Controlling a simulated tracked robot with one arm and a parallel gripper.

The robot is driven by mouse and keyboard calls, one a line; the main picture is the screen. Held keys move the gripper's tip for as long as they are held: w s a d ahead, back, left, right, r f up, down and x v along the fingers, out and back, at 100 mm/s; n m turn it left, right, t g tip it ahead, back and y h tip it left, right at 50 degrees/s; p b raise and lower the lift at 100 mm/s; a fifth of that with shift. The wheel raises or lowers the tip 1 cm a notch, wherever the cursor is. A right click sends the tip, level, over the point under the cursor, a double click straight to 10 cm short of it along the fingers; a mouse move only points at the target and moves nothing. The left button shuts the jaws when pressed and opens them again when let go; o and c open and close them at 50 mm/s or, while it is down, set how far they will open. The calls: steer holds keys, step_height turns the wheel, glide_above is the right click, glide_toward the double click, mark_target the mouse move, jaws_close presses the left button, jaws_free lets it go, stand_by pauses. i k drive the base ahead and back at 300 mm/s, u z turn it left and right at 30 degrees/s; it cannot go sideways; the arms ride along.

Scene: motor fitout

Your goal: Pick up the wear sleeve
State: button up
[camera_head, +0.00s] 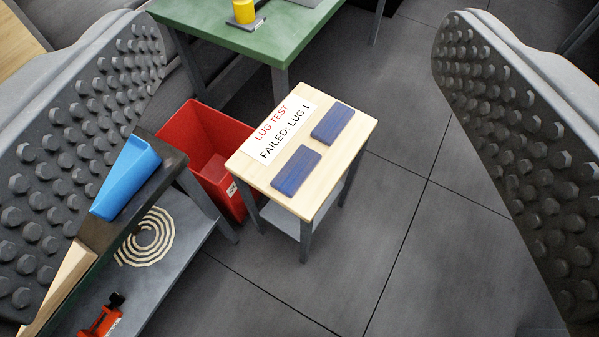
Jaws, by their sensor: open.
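My gripper (300,60) is open, with its two grey studded fingers at the left and right edges of the view and nothing between them close by. I cannot pick out a thing that is surely the wear sleeve. A yellow cylinder (243,12) stands upright on a dark plate on the green bench at the top; its upper end is cut off by the frame, and I cannot tell if it is hollow.
A small wooden table (330,185) holds two blue pads (297,171) and a "LUG TEST FAILED: LUG 1" sign (283,131). A red bin (205,150) stands beside it. The green bench (285,45) is behind. A blue tray (127,178) sits at left. Right-hand floor is clear.

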mark_target(293, 174)
steer(key=z, duration=1.5)
steer(key=k, duration=1.1)
steer(key=u, duration=1.2)
steer(key=i, duration=1)
steer(key=z, duration=0.1)
